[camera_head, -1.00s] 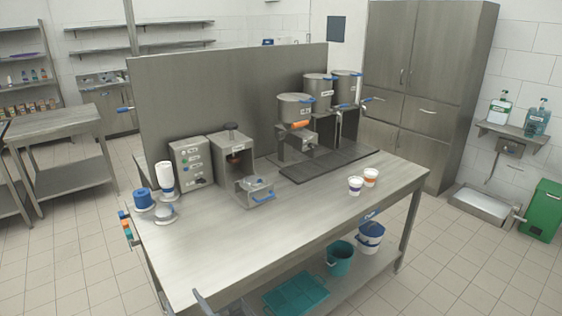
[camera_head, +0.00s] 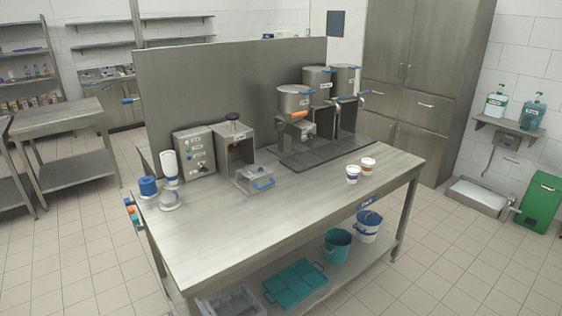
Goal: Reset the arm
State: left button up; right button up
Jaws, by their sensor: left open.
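Neither of my grippers can be made out in the head view. The steel worktable (camera_head: 255,215) fills the middle. Two small white cups stand on its right part, one with a blue-purple band (camera_head: 353,174) and one with an orange band (camera_head: 368,165). A box-shaped machine with a clear front guard and blue handle (camera_head: 248,172) stands at the back left of the tabletop, beside a grey control box (camera_head: 194,152). Several steel pots with blue handles, such as the front one (camera_head: 294,100), stand raised over a dark mat (camera_head: 318,150).
A white bottle (camera_head: 169,165) and a blue-topped container (camera_head: 148,187) stand at the table's left end. A teal bucket (camera_head: 337,245), a white bucket (camera_head: 368,227), a teal crate (camera_head: 294,284) and a grey bin (camera_head: 232,302) sit below. The tabletop's front is clear.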

pick_arm(q)
jog(key=s+f+n+g+h+b, duration=0.1)
jog(key=s+f+n+g+h, duration=0.15)
jog(key=s+f, duration=0.75)
jog(key=s+d+f+n+g+h+b, duration=0.15)
jog(key=s+f+n, duration=0.3)
jog(key=f, duration=0.95)
jog(key=s+f+n+g+h+b, duration=0.1)
jog(key=s+f+n+g+h, duration=0.15)
jog(key=s+f, duration=0.7)
jog(key=s+f+n+g+h+b, duration=0.1)
jog(key=s+f+n, duration=0.4)
jog(key=s, duration=0.6)
jog(key=s+f+n+g+h+b, duration=0.1)
jog(key=s+f+n+g+b, duration=0.1)
jog(key=s+f+n, duration=0.3)
jog(key=s+f+n+g+h+b, duration=0.1)
jog(key=s+f+n+g, duration=0.2)
jog(key=s, duration=1.6)
notch_tip(320, 180, down, 6)
jog(key=n, duration=0.3)
jog(key=shift+d+f+b, duration=0.15)
jog(key=shift+d+b, duration=0.15)
jog(key=shift+d, duration=0.05)
